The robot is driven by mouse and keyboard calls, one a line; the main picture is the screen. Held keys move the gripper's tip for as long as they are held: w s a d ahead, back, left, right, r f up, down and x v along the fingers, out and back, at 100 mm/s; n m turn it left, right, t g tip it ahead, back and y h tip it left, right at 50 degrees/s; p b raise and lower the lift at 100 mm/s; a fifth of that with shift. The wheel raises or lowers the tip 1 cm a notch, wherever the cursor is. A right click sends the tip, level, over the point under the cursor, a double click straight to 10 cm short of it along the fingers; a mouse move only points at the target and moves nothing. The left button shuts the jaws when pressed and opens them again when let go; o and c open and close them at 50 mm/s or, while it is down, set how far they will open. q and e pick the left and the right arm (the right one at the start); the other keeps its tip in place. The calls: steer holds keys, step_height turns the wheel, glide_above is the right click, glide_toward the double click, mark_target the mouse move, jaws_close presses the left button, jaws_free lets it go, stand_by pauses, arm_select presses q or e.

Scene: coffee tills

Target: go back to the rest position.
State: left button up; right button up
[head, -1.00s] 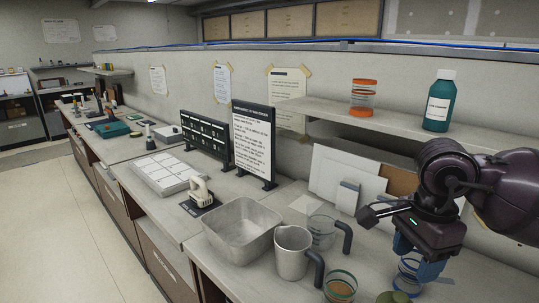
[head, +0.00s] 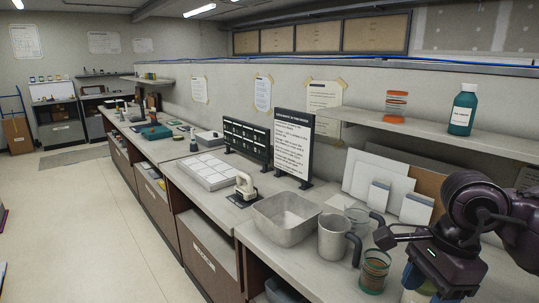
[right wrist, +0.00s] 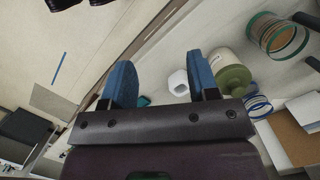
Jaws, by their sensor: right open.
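My right gripper (right wrist: 158,78) is open in the right wrist view, its two blue fingers apart with nothing held between them. In the head view my right gripper (head: 418,283) is at the lower right, over the near end of the counter (head: 215,220), with its fingertips partly cut off by the frame. A green-lidded jar (right wrist: 236,80), a small white piece (right wrist: 178,83) and a blue-ringed glass (right wrist: 258,105) show beside the right finger in the right wrist view. My left gripper is in neither view.
A glass with brown contents (head: 374,272), a metal jug (head: 332,238) and a metal pan (head: 285,220) stand left of the right gripper. A shelf (head: 430,128) with a teal bottle (head: 462,112) is above.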

steer(key=s+a+f+g+y, duration=0.1)
steer(key=s+a+f+y, duration=0.1)
steer(key=a+y, duration=0.4)
steer(key=a+r+m+t+y, duration=0.3)
steer(key=a+r+m+y, duration=0.4)
steer(key=a+m+y, duration=0.4)
steer(key=w+d+f+m+t+h, duration=0.1)
steer(key=w+d+m+t+h, duration=0.15)
steer(key=d+m+t, duration=0.5)
steer(key=w+d+m+t+h, duration=0.2)
steer(key=m+t+h, duration=0.2)
steer(key=m+t, duration=0.75)
steer(key=s+d+f+m+g+h, duration=0.1)
steer(key=d+f+m+g+h, duration=0.2)
steer(key=d+f+m+h, duration=0.35)
steer(key=s+d+f+m+g+h, duration=0.15)
steer(key=d+f+m+h, duration=0.25)
steer(key=f+m+h, duration=0.55)
steer(key=s+f+m+g+y, duration=0.3)
steer(key=s+f+m+g, duration=0.8)
steer(key=s, duration=0.8)
steer(key=w+f+n+t, duration=0.2)
steer(key=w+f+t, duration=0.4)
steer(key=f, duration=0.6)
steer(key=shift+w+d+f+n, duration=0.4)
steer(key=shift+w+d, duration=0.05)
steer(key=shift+w, duration=0.15)
